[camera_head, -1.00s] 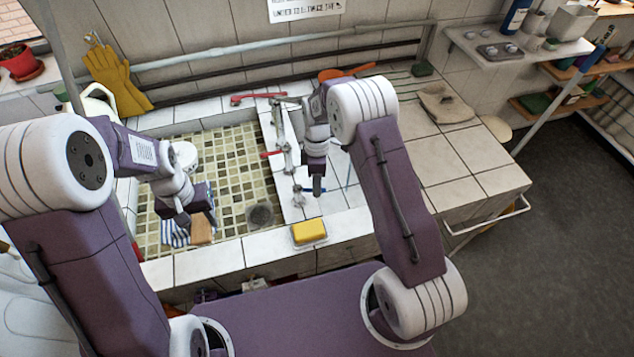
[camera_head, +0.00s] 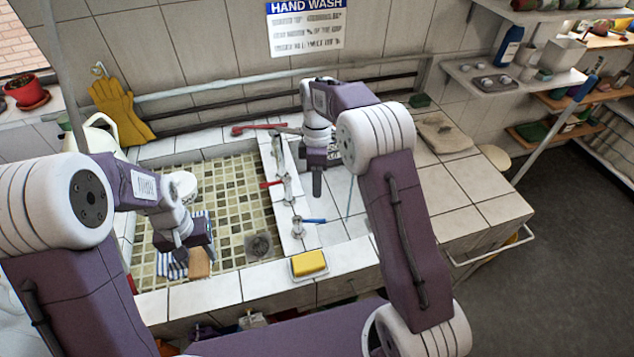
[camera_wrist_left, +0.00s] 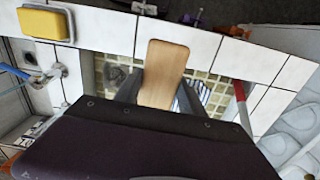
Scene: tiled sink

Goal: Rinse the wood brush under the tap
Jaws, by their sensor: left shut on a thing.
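The wood brush (camera_head: 199,263) shows as a plain wooden block low over the sink's front part. It is also large in the left wrist view (camera_wrist_left: 164,70). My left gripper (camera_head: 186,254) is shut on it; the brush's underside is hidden. The tap fittings stand on the tiled ledge right of the sink (camera_head: 225,190): one has a red lever (camera_head: 270,184), one a blue lever (camera_head: 314,221). My right gripper (camera_head: 317,183) hangs above the ledge behind the blue lever, apart from it; its finger gap cannot be made out. No water stream is visible.
A yellow sponge (camera_head: 308,262) lies in a dish on the front ledge. A blue-and-white striped cloth (camera_head: 172,264) is in the sink beside the brush. A white pot (camera_head: 184,184) stands at the sink's left. The right tiled counter (camera_head: 445,190) is mostly clear.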

